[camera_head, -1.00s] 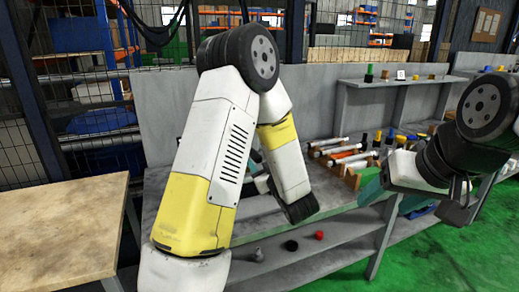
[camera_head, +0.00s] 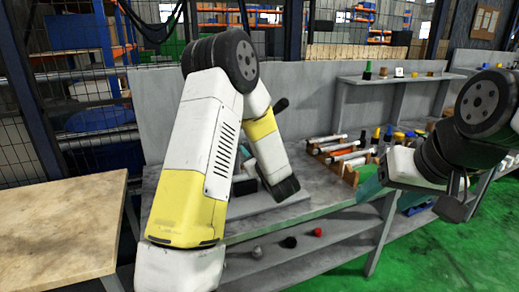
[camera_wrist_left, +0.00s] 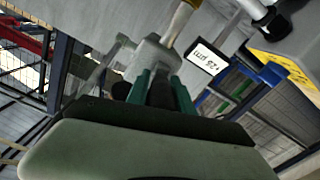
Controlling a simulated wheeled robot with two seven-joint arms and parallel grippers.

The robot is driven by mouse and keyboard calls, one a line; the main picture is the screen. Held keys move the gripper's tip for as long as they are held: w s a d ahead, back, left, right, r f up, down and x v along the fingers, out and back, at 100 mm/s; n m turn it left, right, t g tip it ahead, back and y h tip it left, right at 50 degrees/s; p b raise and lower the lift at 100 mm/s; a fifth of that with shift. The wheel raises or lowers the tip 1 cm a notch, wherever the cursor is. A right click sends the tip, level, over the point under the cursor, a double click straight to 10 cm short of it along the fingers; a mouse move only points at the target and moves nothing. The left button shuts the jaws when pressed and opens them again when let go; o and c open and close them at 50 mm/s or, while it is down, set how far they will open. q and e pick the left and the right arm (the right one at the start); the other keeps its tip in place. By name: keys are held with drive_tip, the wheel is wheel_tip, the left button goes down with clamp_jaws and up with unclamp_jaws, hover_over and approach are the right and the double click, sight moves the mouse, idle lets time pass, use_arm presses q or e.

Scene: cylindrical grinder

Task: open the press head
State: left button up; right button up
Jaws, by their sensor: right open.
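In the head view my left arm blocks much of the bench, and its fingers are hidden. A dark rounded knob or handle end (camera_head: 281,104) shows just behind this arm; I cannot tell whether it belongs to the press head. In the left wrist view my left gripper (camera_wrist_left: 160,91) shows two green fingers close to a grey block (camera_wrist_left: 155,55). A pale and yellowish rod (camera_wrist_left: 178,22) rises from the block. Contact and the finger gap are unclear. My right gripper (camera_head: 371,188) is open, at the right by the bench front, with its teal fingers partly visible.
Rods lie in a wooden rack (camera_head: 350,174) on the grey bench, with several coloured parts beside it. A wooden table (camera_head: 60,220) stands at the left. Small knobs sit on the lower shelf (camera_head: 330,250). A small white display (camera_wrist_left: 208,57) shows in the wrist view. Green floor is clear at right.

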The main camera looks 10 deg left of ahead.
use_arm(q)
clamp_jaws()
idle(1.1)
